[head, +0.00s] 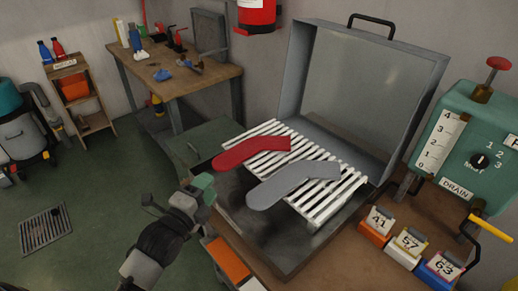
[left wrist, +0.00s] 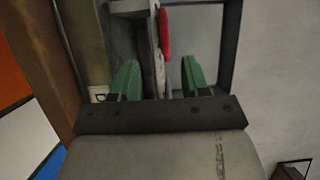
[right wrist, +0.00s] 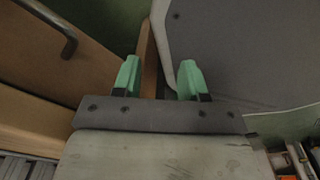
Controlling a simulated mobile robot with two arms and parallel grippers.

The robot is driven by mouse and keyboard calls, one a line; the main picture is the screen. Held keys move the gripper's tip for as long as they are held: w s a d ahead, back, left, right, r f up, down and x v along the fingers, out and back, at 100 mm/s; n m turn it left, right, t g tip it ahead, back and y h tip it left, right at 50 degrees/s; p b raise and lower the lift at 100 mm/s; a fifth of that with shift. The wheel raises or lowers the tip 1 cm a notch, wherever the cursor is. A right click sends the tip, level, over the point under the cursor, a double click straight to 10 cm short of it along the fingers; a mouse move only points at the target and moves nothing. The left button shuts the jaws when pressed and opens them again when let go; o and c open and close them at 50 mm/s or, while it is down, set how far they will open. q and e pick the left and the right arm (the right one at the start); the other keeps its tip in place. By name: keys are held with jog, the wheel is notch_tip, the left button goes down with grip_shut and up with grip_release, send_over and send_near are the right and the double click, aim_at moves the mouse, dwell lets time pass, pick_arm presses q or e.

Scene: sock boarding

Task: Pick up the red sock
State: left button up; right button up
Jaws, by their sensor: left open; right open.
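The red sock (head: 252,151) lies flat on a white slatted rack (head: 335,205) in an open grey case. A grey sock (head: 293,184) lies beside it, nearer to me. My left gripper (head: 203,187) is in front of the case's near left side, apart from both socks. In the left wrist view, the left gripper's green fingers (left wrist: 159,80) are spread with nothing held; a red strip of the sock (left wrist: 164,32) shows beyond them. My right gripper (right wrist: 159,78) is open and empty in the right wrist view; it is outside the head view.
The case's raised lid (head: 375,85) stands behind the rack. A green machine (head: 465,140) with a dial is at right. Numbered boxes (head: 408,245) stand on the bench at the front right. A wooden worktable (head: 200,82) stands at the back left. Floor at left is mostly clear.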

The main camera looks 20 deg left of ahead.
aim_at(225, 161)
pick_arm(q)
jog(key=w, duration=0.3)
jog(key=w+d, duration=0.1)
jog(key=w, duration=0.5)
jog(key=shift+w+d+r+p, duration=0.15)
jog(key=shift+r+p, duration=0.15)
jog(key=shift+p, duration=0.1)
jog(key=c, duration=0.8)
